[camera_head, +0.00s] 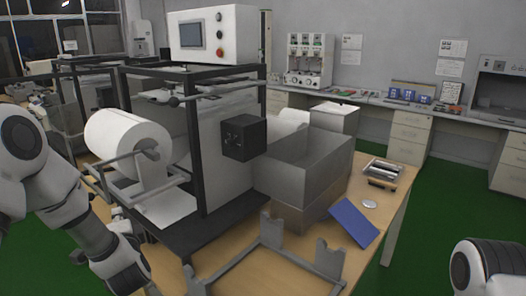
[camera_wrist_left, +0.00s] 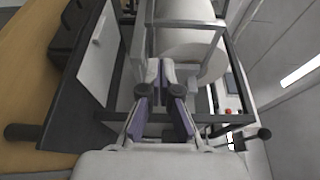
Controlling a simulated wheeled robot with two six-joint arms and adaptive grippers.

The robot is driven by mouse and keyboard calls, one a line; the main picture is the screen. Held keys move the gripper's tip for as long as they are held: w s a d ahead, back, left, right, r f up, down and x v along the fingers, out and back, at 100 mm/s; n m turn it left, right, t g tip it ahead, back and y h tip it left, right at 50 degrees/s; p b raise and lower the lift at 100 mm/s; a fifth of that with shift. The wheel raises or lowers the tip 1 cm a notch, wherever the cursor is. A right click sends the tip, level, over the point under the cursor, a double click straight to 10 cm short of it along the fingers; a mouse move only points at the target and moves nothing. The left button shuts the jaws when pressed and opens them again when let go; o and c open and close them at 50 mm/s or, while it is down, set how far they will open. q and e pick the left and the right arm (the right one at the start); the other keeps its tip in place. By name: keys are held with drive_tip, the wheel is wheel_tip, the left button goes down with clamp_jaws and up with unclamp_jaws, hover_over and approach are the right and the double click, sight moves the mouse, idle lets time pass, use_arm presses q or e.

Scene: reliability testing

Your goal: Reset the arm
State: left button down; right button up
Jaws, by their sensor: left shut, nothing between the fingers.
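My left arm (camera_head: 70,205) comes in from the left of the head view and reaches down in front of the table's left end. Its fingertips are not clear there. In the left wrist view my left gripper (camera_wrist_left: 162,72) shows its two fingers close together, shut and empty. Beyond the fingers are the black frame and a white roll (camera_wrist_left: 186,40) of the machine. I cannot tell the exact gap to them. A link of my right arm (camera_head: 487,266) shows at the lower right corner of the head view. The right gripper is out of view.
A black-framed machine (camera_head: 192,160) with a white paper roll (camera_head: 120,140) stands close beside my left arm. The wooden table (camera_head: 385,215) also holds a grey open box (camera_head: 310,165), a blue plate (camera_head: 353,222) and a grey bracket frame (camera_head: 270,262). Green floor (camera_head: 455,205) is clear at right.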

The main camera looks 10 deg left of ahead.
use_arm(q)
drive_tip(key=s+d+f+m+g+h, duration=0.1)
drive_tip(key=s+d+f+h, duration=0.2)
drive_tip(key=f, duration=0.6)
drive_tip(key=s+d+f+m+g+h, duration=0.25)
drive_tip(key=d+f, duration=0.25)
drive_tip(key=f, duration=0.4)
drive_tip(key=s+d+f+m+g+h, duration=0.15)
drive_tip(key=s+d+f, duration=0.25)
drive_tip(key=f, duration=0.5)
drive_tip(key=s+d+f+n+g+h, duration=0.1)
drive_tip(key=s+d+f+n+g, duration=0.1)
drive_tip(key=s+n, duration=0.3)
drive_tip(key=s+d+f+n+g+h, duration=0.2)
drive_tip(key=s+d+f+n+g, duration=0.1)
drive_tip(key=s, duration=0.7)
drive_tip(key=s+d+f+n+g+h, duration=0.2)
drive_tip(key=s+d+f+n+g, duration=0.1)
drive_tip(key=s+n, duration=0.4)
drive_tip(key=shift+s+d+f, duration=0.25)
drive_tip(key=shift+d+f, duration=0.4)
drive_tip(key=shift+d, duration=0.1)
